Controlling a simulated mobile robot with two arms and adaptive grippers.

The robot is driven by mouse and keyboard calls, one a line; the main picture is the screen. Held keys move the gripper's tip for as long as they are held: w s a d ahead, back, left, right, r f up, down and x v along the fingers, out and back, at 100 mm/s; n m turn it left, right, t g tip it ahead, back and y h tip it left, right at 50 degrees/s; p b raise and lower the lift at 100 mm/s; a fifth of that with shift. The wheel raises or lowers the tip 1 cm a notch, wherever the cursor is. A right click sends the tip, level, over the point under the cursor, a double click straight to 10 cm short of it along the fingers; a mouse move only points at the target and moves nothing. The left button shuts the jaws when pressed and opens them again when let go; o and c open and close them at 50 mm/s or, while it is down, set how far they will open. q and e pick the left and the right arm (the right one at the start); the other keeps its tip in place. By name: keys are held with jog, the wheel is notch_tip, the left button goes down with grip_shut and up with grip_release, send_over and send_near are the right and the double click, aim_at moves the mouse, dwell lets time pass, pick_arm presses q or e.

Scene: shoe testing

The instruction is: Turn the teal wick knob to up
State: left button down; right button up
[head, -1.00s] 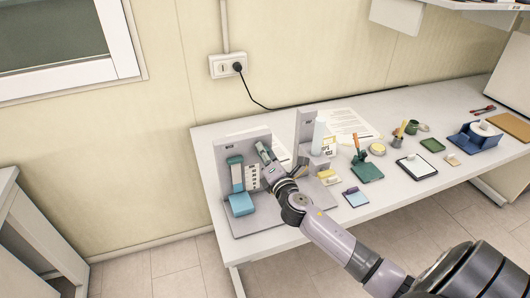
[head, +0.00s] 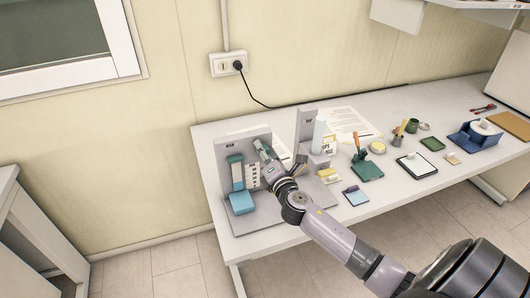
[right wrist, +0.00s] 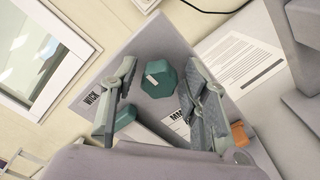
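The teal wick knob (right wrist: 158,78) is a faceted knob on a grey upright panel, with a short white mark on its face toward the left in the right wrist view. A label reading "WICK" (right wrist: 91,98) is beside it on the panel. My right gripper (right wrist: 155,88) is open, with one finger to each side of the knob and visible gaps between. In the head view my right gripper (head: 262,149) is at the panel of the grey stand (head: 229,148) and hides the knob. My left gripper is not in view.
The stand also carries a teal block (head: 235,158) and a light-blue block (head: 241,203), left of my gripper. A taller grey stand (head: 305,130) with a white bottle (head: 318,137) is close on the right. Several small items lie further right on the white table (head: 395,205).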

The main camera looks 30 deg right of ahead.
jog(key=shift+o, duration=0.5)
jog(key=v, duration=1.2)
jog(key=shift+r, duration=0.1)
